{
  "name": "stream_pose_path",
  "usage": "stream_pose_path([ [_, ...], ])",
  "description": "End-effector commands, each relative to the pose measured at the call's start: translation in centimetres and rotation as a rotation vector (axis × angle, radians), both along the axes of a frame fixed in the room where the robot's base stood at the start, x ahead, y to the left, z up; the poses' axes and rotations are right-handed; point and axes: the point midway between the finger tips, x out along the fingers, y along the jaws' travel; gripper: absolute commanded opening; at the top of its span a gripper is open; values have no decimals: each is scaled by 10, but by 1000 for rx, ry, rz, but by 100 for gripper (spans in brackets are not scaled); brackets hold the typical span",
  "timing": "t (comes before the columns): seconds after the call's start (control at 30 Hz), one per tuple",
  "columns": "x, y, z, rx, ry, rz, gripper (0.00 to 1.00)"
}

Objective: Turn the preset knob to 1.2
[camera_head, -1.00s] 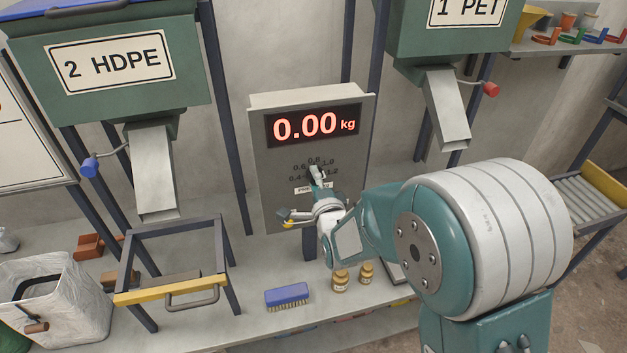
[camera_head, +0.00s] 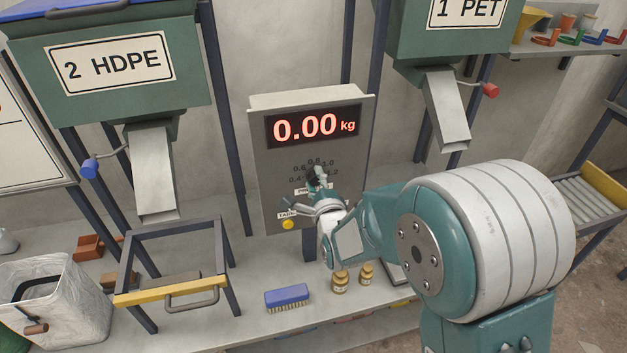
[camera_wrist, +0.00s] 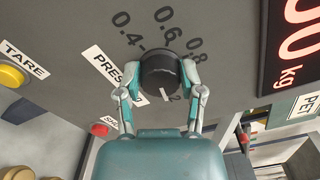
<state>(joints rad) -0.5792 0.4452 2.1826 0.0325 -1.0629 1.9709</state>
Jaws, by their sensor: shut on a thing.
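The black preset knob (camera_wrist: 158,70) sits on the grey scale panel, with 0.4, 0.6 and 0.8 printed around it in the wrist view. A white mark on the knob points down toward my gripper, close to a partly hidden number ending in 2. The 1.0 is hidden there. My gripper (camera_wrist: 158,84) is shut on the knob, one finger on each side. In the head view my gripper (camera_head: 317,184) is at the dial, covering most of the knob. The display (camera_head: 313,126) on the scale panel (camera_head: 275,160) reads 0.00 kg.
The yellow TARE button (camera_head: 288,224) is just below left of my gripper; a red button (camera_wrist: 99,129) is also close to the knob. A blue brush (camera_head: 287,296) and small jars (camera_head: 340,281) stand on the bench below. A metal frame (camera_head: 170,290) stands left.

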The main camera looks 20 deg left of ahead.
Motion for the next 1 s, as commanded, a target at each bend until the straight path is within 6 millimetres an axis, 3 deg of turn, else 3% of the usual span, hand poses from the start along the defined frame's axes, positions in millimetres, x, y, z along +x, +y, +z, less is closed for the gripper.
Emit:
stream_pose_path([
  [0.17,0,-4,-8,-8,19,-10,2],
  [0.2,0,-4,-8,-8,19,-10,59],
  [0.27,0,-4,-7,-8,19,-9,84],
  [0.73,-4,-2,-3,-6,6,-3,84],
  [1.0,-44,-28,-3,-5,7,-3,84],
])
